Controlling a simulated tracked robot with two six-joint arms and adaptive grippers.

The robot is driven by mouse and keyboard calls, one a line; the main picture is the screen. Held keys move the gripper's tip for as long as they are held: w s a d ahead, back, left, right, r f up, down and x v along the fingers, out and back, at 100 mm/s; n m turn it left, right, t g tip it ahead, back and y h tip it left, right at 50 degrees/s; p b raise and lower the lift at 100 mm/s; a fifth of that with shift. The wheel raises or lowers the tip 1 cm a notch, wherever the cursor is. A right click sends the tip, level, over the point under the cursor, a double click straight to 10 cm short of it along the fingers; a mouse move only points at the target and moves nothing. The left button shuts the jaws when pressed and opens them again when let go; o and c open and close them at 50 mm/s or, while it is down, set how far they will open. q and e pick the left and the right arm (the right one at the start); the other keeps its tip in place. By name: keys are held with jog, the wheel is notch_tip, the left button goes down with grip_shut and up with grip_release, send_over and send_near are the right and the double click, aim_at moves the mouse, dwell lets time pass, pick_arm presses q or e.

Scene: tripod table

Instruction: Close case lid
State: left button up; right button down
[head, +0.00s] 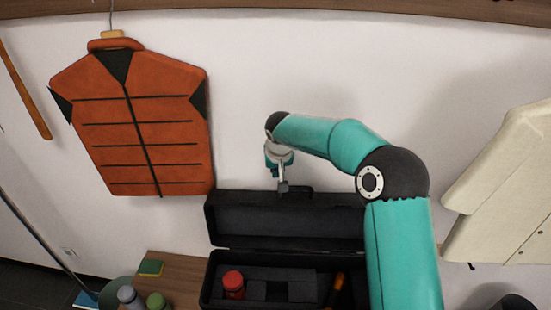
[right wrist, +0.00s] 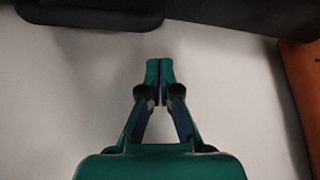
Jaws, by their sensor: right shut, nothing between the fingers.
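A black case (head: 215,290) stands on the table with its lid (head: 290,222) raised at the back, near the wall. A handle shows on the lid's top edge. Inside the case are a red-capped item (head: 233,283) and an orange-and-black tool (head: 336,288). My left gripper is not in view.
An orange vest (head: 150,125) hangs on the wall at the left, and a cream garment (head: 505,190) hangs at the right. My right arm passes over the case's right side.

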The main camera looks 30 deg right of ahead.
jog(key=shift+s+a, duration=0.35)
jog(key=shift+s, duration=0.45)
jog(key=shift+s+a, duration=0.3)
jog(key=shift+s, duration=0.45)
